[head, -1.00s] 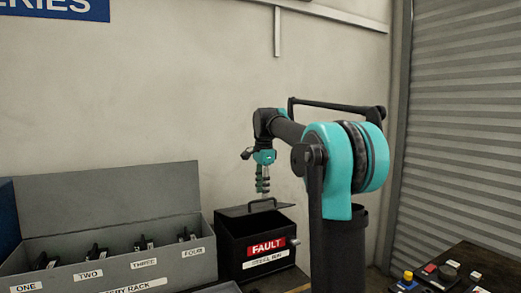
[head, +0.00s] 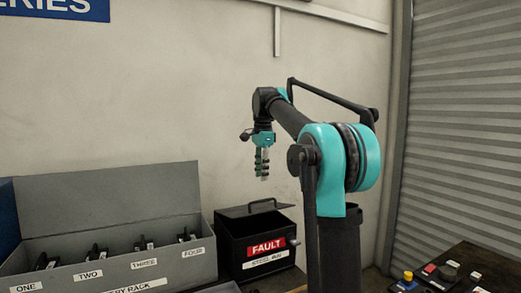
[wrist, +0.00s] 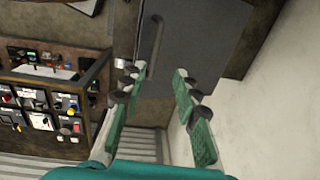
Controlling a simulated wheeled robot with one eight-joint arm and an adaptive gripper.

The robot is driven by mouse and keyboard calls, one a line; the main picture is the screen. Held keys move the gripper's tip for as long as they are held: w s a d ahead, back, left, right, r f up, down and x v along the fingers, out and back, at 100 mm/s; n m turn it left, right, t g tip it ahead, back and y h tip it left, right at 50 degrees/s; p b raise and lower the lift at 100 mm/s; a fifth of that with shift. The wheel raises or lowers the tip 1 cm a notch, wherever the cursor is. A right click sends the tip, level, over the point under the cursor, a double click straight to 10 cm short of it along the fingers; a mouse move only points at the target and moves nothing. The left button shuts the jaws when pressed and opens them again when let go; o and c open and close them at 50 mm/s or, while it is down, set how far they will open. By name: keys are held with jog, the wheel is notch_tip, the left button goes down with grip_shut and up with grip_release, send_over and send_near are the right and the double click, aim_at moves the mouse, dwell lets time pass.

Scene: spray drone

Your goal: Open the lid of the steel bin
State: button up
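The steel bin (head: 226,250) is a dark box with a red FAULT label, right of the battery rack. Its grey lid (head: 236,211) has a bar handle (head: 262,202) on top. In the head view the lid looks tilted up, with a dark gap beneath it; how wide it stands open is hard to tell. My gripper (head: 264,178) points down above the lid, apart from the handle. In the wrist view its fingers (wrist: 159,73) are spread with nothing between them. A grey panel (wrist: 195,45) with a dark bar (wrist: 152,38), likely the lid and handle, lies beyond the fingertips.
The grey battery rack (head: 190,267) with several labelled slots stands left of the bin, its tall back panel upright. A button panel (head: 440,280) is at the lower right. The wall is close behind the bin.

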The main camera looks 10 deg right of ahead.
notch_tip(320, 180, up, 8)
jog(key=shift+w+a+r, duration=0.15)
jog(key=shift+w+r, duration=0.1)
jog(key=shift+w, duration=0.15)
dwell(0.7)
